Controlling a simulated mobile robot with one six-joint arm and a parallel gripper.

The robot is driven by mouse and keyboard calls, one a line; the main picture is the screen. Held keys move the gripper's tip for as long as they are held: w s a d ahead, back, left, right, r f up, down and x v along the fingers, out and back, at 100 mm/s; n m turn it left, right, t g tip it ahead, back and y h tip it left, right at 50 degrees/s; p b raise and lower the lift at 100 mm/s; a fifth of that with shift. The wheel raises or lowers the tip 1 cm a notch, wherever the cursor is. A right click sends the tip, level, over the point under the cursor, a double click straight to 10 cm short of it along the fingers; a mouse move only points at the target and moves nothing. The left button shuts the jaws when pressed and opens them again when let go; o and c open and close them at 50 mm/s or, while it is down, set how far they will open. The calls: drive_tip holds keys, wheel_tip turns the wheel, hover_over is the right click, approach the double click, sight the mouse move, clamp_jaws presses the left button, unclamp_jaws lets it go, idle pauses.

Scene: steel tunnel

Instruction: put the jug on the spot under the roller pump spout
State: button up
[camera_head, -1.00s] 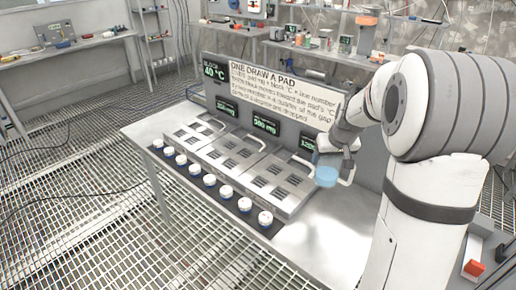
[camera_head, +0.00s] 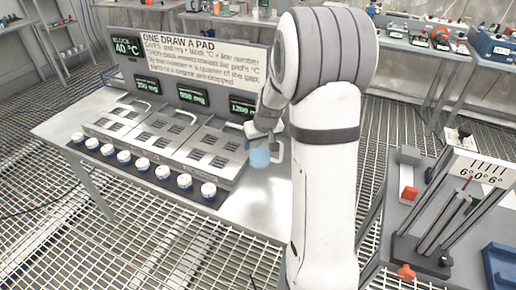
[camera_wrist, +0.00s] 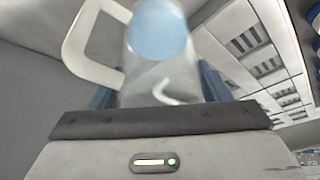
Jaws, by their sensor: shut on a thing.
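The jug (camera_head: 259,153) is clear with pale blue liquid and has a white handle. It is held upright or nearly so over the right end of the steel bench, in front of the heater block. My gripper (camera_head: 257,133) is shut on the jug, and my arm hides part of the scene behind it. In the wrist view the jug (camera_wrist: 158,78) sits between the fingers, its handle to the left. I cannot make out a roller pump, its spout or the spot in these frames.
The heater block (camera_head: 170,143) with several white-capped vials (camera_head: 163,172) in front fills the bench's left. Instruments (camera_head: 440,37) line the back-right bench.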

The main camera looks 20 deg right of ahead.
drive_tip(key=shift+f, duration=1.7)
drive_tip(key=shift+f, duration=0.2)
drive_tip(key=o, duration=1.2)
drive_tip(key=shift+c, duration=0.2)
drive_tip(key=shift+r, duration=0.2)
